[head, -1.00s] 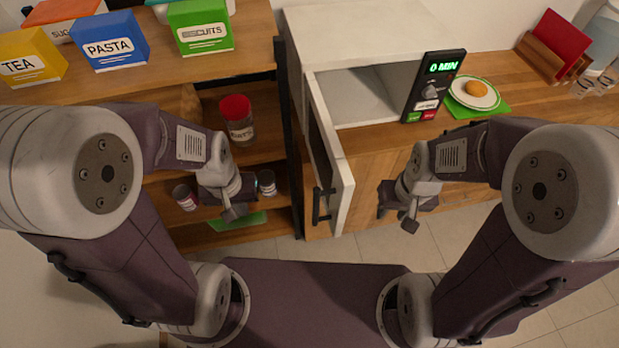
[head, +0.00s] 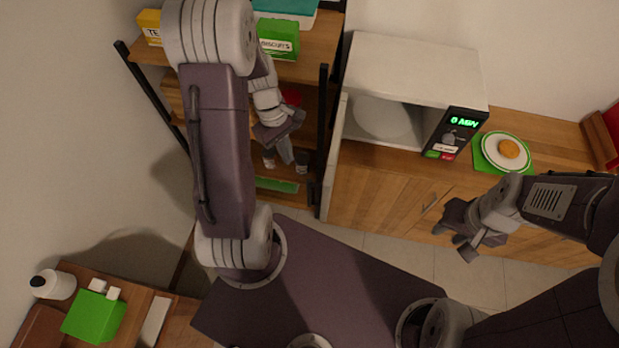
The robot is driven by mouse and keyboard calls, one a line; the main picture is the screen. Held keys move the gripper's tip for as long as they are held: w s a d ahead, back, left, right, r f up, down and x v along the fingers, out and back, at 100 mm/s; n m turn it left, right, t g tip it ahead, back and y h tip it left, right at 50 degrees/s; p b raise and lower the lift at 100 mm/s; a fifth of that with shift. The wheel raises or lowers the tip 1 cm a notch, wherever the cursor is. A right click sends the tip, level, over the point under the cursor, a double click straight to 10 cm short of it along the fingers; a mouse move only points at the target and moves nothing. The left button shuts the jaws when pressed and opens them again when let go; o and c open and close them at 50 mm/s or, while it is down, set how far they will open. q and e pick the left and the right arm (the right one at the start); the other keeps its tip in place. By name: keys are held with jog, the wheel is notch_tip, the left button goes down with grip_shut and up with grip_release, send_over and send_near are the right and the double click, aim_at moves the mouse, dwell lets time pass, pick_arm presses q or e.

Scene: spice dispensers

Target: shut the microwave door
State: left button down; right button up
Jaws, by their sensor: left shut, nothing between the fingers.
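The microwave (head: 415,60) is a white box standing on the wooden cabinet, with its cavity facing me and a round plate inside. Its door (head: 335,150) stands open at the left side of the cavity, seen nearly edge-on as a narrow pale strip. My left gripper (head: 286,155) is shut and empty, to the left of the door and in front of the shelf; I cannot see it touching the door. My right gripper (head: 464,248) hangs in front of the cabinet, right of the microwave and clear of the door; its jaw opening is unclear.
A shelf with black posts (head: 323,140) stands just left of the door, holding a green biscuits box (head: 278,38) and jars. A plate of food (head: 507,151) lies on a green mat right of the microwave. A side table (head: 60,325) is at lower left. Floor in front is clear.

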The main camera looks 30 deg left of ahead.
pick_arm(q)
jog(key=s+d+f, duration=0.2)
jog(key=d+f, duration=0.3)
jog(key=f, duration=0.5)
jog(key=shift+d, duration=0.25)
jog(key=shift+a, duration=0.2)
